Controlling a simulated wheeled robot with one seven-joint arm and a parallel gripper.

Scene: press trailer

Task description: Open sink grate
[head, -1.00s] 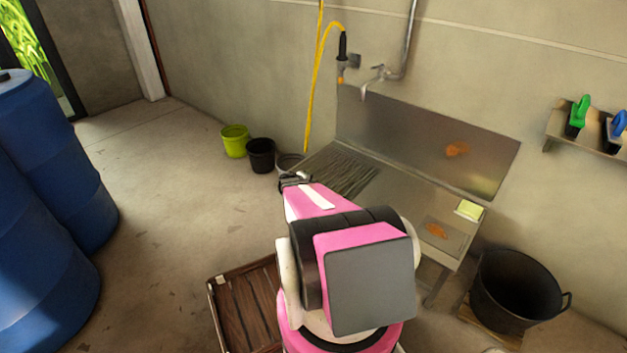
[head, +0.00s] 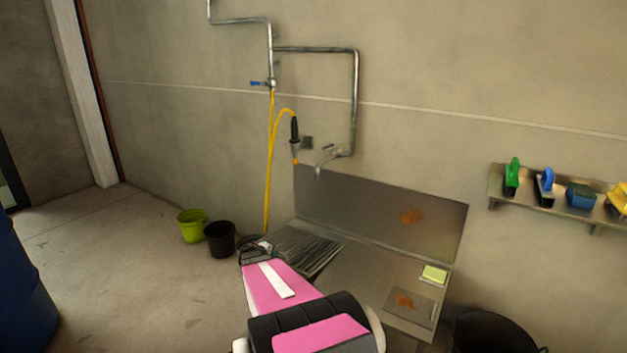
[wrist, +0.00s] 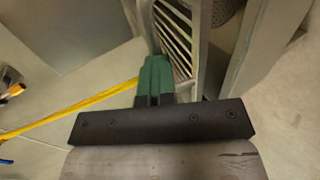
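The slatted metal sink grate (head: 305,249) covers the left part of the steel sink unit in the head view. My gripper (head: 257,249) is at its left end, partly hidden by my pink arm. In the wrist view the green fingers of my gripper (wrist: 155,66) look closed together on the edge of the grate (wrist: 178,38). Its slats run steeply there, so it looks tilted up. Part of the basin with a round perforated drain (wrist: 226,10) shows beside it. The exact finger contact is hard to see.
A green bucket (head: 192,226) and a black bucket (head: 220,239) stand left of the sink. A yellow hose (head: 269,165) hangs behind. A sponge (head: 434,273) lies on the steel counter (head: 370,270). A large black tub (head: 495,335) is at the right.

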